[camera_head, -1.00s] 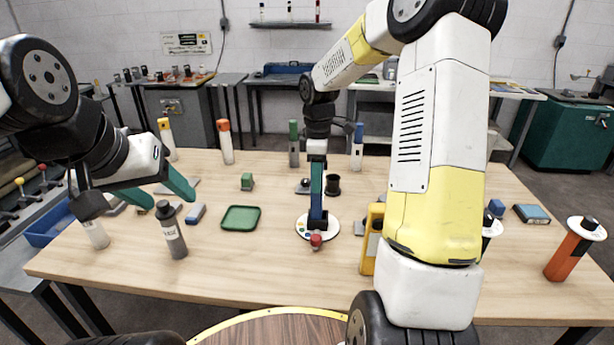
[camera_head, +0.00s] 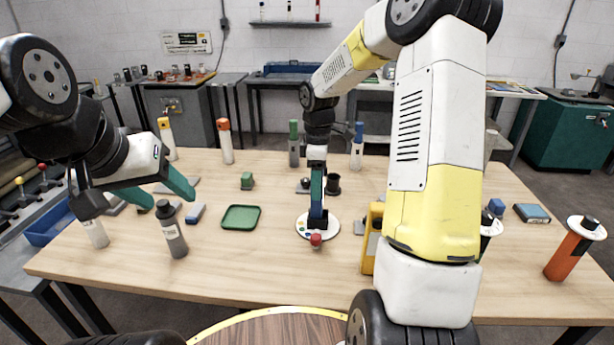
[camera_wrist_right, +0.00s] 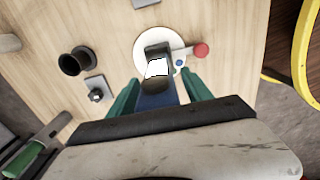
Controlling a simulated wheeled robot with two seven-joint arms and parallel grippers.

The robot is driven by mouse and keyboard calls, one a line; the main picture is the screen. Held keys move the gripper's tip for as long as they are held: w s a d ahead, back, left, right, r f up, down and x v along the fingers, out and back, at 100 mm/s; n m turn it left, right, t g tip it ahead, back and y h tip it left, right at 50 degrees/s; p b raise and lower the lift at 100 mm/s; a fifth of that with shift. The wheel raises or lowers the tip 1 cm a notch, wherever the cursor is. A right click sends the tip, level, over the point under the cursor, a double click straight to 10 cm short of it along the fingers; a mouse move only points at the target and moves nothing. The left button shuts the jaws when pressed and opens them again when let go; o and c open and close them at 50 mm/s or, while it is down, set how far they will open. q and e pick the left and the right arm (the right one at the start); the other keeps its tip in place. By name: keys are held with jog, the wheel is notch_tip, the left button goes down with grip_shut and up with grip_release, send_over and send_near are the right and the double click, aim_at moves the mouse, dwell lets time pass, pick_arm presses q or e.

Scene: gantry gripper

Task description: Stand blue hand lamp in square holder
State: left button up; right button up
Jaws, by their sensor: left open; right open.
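My right gripper (camera_head: 316,205) points down over a white round disc (camera_head: 303,230) with coloured dots. In the right wrist view its green fingers (camera_wrist_right: 160,92) stand apart, on both sides of a dark blue body with a black end and a white label, apparently the blue hand lamp (camera_wrist_right: 158,70). The lamp's blue part also shows in the head view (camera_head: 317,222), over the disc. Finger contact cannot be told. My left gripper (camera_head: 171,199) is open and empty above the left of the table. I cannot surely pick out the square holder; a small square plate with a knob (camera_wrist_right: 96,90) lies nearby.
A black round cup (camera_head: 333,184) stands behind the disc. A red knob (camera_head: 316,240) is at its front. A green tray (camera_head: 240,217) lies to the left and a grey bottle (camera_head: 172,232) stands near my left gripper. A yellow case (camera_head: 369,250) is partly hidden by my right arm.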

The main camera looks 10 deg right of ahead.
notch_tip(320, 180, up, 11)
jog(key=shift+f, duration=0.1)
jog(key=shift+s+r, duration=0.15)
jog(key=shift+r, duration=0.5)
jog(key=s+a+r+m+t+y, duration=0.1)
jog(key=s+r+m+t, duration=0.1)
jog(key=s+m, duration=0.5)
jog(key=s+r+m+t+y, duration=0.1)
jog(key=s+r+m+t, duration=0.2)
jog(key=s, duration=1.4)
jog(key=m+t, duration=0.1)
jog(key=m, duration=0.3)
jog(key=shift+a, duration=0.35)
jog(key=shift+r, duration=0.1)
